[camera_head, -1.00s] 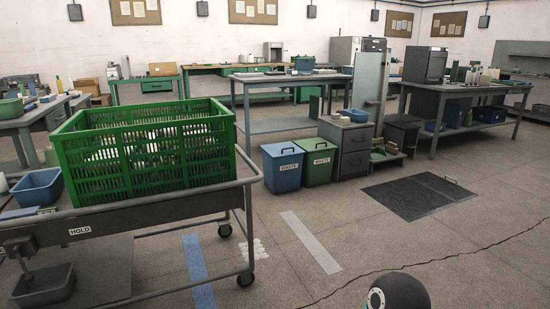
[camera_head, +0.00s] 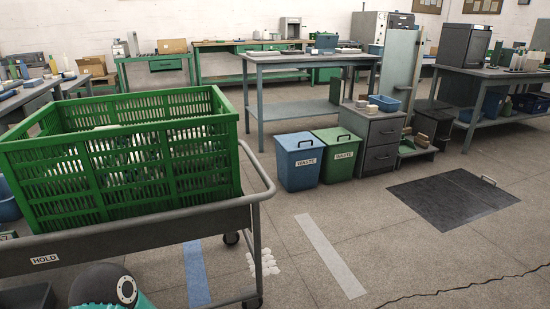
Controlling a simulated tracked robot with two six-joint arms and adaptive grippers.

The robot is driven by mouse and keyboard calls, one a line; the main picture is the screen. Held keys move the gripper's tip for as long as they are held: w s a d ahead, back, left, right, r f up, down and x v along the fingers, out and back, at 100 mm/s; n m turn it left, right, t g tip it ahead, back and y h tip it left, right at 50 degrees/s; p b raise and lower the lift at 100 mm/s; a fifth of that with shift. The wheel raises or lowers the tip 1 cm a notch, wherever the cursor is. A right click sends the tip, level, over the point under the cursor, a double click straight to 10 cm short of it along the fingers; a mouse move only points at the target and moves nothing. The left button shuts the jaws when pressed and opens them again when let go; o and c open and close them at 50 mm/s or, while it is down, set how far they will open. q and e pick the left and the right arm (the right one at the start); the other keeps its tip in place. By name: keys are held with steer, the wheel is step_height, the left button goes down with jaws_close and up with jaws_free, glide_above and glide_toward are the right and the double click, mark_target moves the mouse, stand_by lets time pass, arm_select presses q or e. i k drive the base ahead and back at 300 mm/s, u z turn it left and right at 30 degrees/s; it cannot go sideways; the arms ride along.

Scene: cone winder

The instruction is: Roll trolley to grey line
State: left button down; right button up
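The trolley is a grey metal cart with a HOLD label (camera_head: 45,259) on its side and a rounded push rail (camera_head: 258,172) at its right end. It fills the left of the head view and carries a green slatted crate (camera_head: 120,160) with pale items inside. The grey line (camera_head: 330,256) lies on the floor to the right of the trolley, apart from it. A blue line (camera_head: 196,275) runs on the floor partly beneath the trolley's right end. A rounded dark arm part of mine shows at the bottom left, in front of the trolley. Neither gripper is in view.
Blue (camera_head: 299,162) and green (camera_head: 339,155) waste bins stand beyond the grey line, beside a drawer cabinet (camera_head: 374,138). A dark floor plate (camera_head: 452,205) with a handle lies at right. A thin dark line crosses the floor at lower right.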

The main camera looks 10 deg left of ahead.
mark_target(60, 257)
steer(key=u, duration=0.2)
steer(key=i, duration=0.95)
steer(key=u, duration=0.75)
